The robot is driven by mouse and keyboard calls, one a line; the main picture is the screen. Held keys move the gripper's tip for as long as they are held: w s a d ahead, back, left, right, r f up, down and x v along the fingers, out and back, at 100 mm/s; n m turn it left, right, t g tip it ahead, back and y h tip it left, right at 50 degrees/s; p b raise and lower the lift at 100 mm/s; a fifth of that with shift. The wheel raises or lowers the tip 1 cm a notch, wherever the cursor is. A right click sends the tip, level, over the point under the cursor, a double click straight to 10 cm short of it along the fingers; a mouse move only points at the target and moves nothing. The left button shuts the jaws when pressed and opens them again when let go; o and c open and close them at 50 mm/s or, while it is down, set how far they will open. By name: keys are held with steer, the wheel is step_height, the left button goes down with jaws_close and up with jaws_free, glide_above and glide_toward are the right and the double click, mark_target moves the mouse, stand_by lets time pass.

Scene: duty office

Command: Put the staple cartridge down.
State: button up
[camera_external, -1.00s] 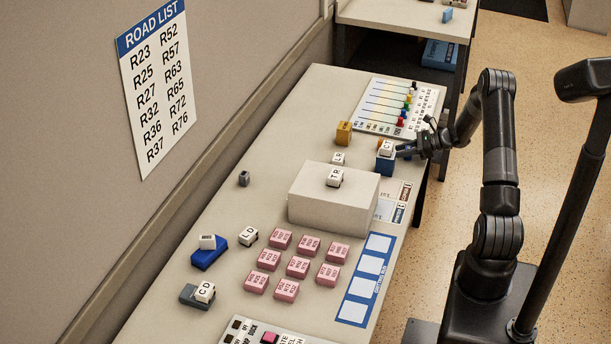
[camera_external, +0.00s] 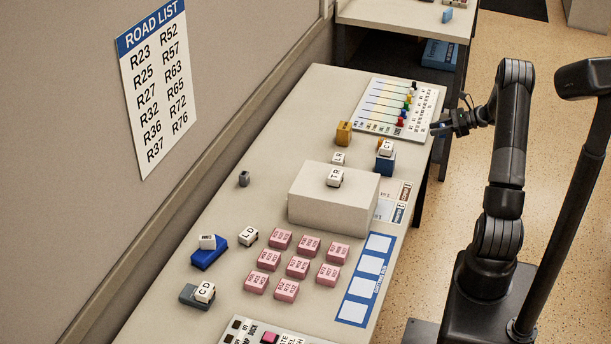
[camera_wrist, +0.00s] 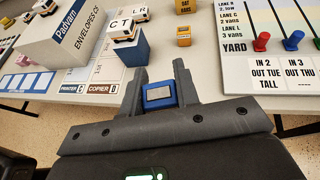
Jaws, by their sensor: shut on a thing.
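The staple cartridge, a small blue piece with a grey top (camera_wrist: 160,96), is between the fingers of my gripper (camera_wrist: 162,92) in the wrist view. The fingers are shut on its sides. In the external view my gripper (camera_external: 441,128) is at the table's right edge, beside the lane board, and the cartridge is too small there to make out clearly. Whether it touches the table cannot be told.
A blue block (camera_external: 385,165) bearing a white CT cube (camera_external: 386,148) stands near the table edge. A yellow block (camera_external: 343,134), the lane board (camera_external: 385,98) with coloured pegs and a large white box (camera_external: 310,200) are nearby. Printer and copier labels (camera_wrist: 100,89) lie on the table.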

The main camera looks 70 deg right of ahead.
steer(key=w+d+r+n+y, duration=0.15)
steer(key=w+r, duration=0.25)
steer(key=w, duration=0.8)
steer(key=w+d+r+y, duration=0.1)
steer(key=w+d+r, duration=0.15)
steer(key=w, duration=0.95)
glide_above(340, 125)
steer(key=shift+n+g, duration=0.25)
steer(key=shift+g, duration=0.05)
steer(key=f, duration=0.5)
steer(key=shift+s+f, duration=0.35)
steer(key=shift+s, duration=0.05)
steer(key=shift+w+a+f+h, duration=0.2)
steer(key=shift+w+f+h, duration=0.05)
steer(key=shift+w+f, duration=0.15)
steer(key=shift+f, duration=1.85)
steer(key=shift+f, duration=0.15)
steer(key=o, duration=1)
steer(key=shift+c, duration=0.2)
